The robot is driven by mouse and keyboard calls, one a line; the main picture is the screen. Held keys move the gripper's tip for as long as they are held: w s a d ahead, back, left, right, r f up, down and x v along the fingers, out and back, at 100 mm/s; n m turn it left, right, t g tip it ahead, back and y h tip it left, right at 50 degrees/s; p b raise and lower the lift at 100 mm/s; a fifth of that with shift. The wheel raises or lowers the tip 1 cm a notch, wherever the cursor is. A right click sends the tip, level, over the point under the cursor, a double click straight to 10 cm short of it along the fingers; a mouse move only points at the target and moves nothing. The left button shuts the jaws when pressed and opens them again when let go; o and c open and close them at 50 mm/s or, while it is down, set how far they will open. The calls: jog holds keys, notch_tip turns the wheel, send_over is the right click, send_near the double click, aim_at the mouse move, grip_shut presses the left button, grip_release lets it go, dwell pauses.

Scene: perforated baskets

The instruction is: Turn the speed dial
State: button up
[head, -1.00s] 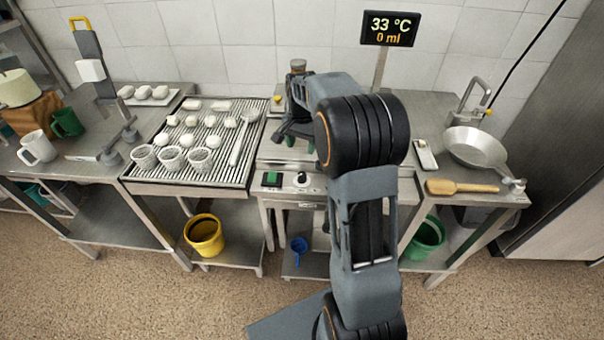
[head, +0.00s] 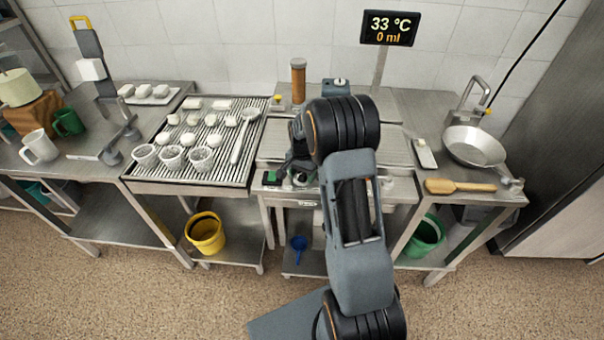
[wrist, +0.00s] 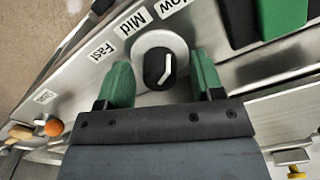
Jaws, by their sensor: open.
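The speed dial (wrist: 158,70) is a black knob with a white pointer mark on a pale round base, in the wrist view. Labels reading Fast (wrist: 102,52), Mid (wrist: 132,23) and a cut-off one ending in "low" (wrist: 178,4) stand around it. My gripper (wrist: 163,80) is open, its two green fingertips on either side of the dial with a visible gap to the knob. In the head view my gripper (head: 299,178) is down at the front panel and largely covers the dial. I cannot tell which label the pointer marks.
A green rocker switch (head: 271,177) sits just left of the dial; it also shows in the wrist view (wrist: 280,18). A ribbed grill (head: 250,165) with cups and white pieces is at left. A brown cylinder (head: 298,82) stands behind. The display (head: 390,28) reads 33 °C, 0 ml.

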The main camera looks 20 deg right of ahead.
jog(key=shift+f, duration=0.1)
jog(key=shift+c, duration=0.2)
jog(key=c, duration=0.9)
jog(key=n+b, duration=0.2)
jog(key=n, duration=0.3)
jog(key=shift+n, duration=0.4)
jog(key=n+b, duration=0.1)
jog(key=n, duration=0.4)
jog(key=shift+n, duration=0.6)
jog(key=o, duration=0.9)
